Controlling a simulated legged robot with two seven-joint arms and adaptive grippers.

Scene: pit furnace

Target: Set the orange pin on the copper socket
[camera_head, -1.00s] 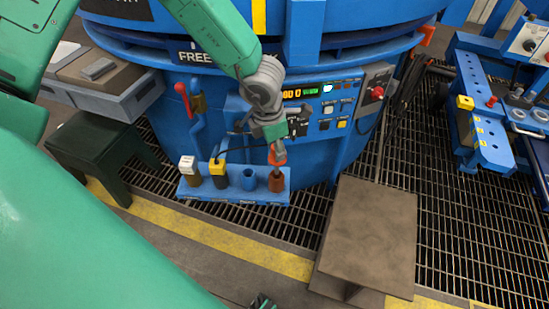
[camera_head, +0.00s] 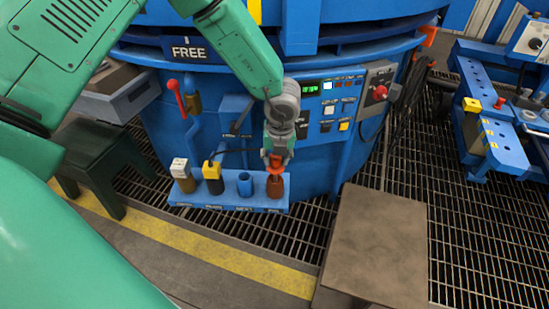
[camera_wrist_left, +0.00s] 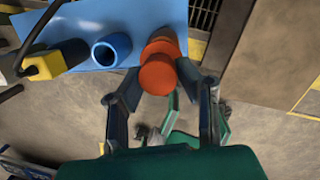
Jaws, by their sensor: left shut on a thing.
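The orange pin (camera_head: 277,164) is between the fingers of my left gripper (camera_head: 277,152), which is shut on it. In the left wrist view the pin's round orange top (camera_wrist_left: 158,76) shows between the two fingers (camera_wrist_left: 157,88). The copper socket (camera_head: 275,188) is a brown cup at the right end of the blue rack. The pin is upright directly above it, its lower end at the socket's mouth; I cannot tell how far it is in. Part of the socket shows behind the pin in the wrist view (camera_wrist_left: 166,40). My right gripper is not in the head view.
The blue rack (camera_head: 228,204) also has an empty blue socket (camera_head: 245,184), a yellow-topped pin (camera_head: 212,176) and a white-topped pin (camera_head: 181,174). The furnace panel (camera_head: 325,108) stands close behind. A brown table (camera_head: 375,245) is at the right front.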

